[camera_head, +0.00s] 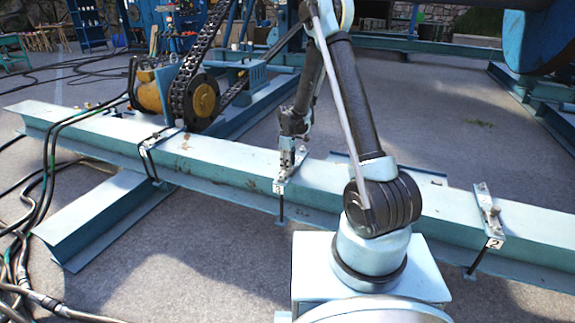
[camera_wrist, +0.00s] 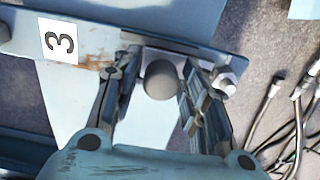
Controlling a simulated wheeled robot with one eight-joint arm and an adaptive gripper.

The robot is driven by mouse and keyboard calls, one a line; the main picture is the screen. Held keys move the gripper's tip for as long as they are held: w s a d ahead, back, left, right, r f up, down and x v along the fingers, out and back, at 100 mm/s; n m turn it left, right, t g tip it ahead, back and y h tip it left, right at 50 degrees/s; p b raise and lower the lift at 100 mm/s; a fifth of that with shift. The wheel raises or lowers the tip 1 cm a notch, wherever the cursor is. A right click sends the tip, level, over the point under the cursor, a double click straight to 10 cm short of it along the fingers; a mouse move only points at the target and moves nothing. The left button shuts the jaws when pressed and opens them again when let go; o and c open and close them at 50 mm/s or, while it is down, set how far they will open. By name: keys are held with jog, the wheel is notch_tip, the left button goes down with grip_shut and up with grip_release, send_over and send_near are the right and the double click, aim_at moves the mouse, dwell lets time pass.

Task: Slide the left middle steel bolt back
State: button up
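My gripper (camera_head: 289,160) is down at the steel plate marked 3 (camera_head: 281,186), on the top of the blue beam, in the middle of the head view. In the wrist view my gripper (camera_wrist: 158,75) has its two fingers apart, one on each side of a round grey steel bolt end (camera_wrist: 162,80). A gap shows between the left finger and the bolt; the right finger is very close to it, and I cannot tell if it touches. The plate with the 3 label (camera_wrist: 60,42) lies across the top of the wrist view. In the head view my gripper mostly hides the bolt.
The long blue beam (camera_head: 230,160) runs across the head view. Another plate, marked 2 (camera_head: 493,243), sits to the right on it. A black strap (camera_head: 148,150), a chain drive (camera_head: 190,90) and black cables (camera_head: 45,180) are at the left. Grey floor lies in front.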

grip_shut()
jog(key=shift+w+d, duration=0.3)
jog(key=shift+w, duration=0.55)
jog(key=shift+w+d, duration=0.35)
jog(key=shift+w, duration=0.55)
jog(key=shift+w+d, duration=0.3)
jog(key=shift+w, duration=0.55)
jog(key=shift+o, duration=2.4)
grip_release()
notch_tip(320, 180, up, 12)
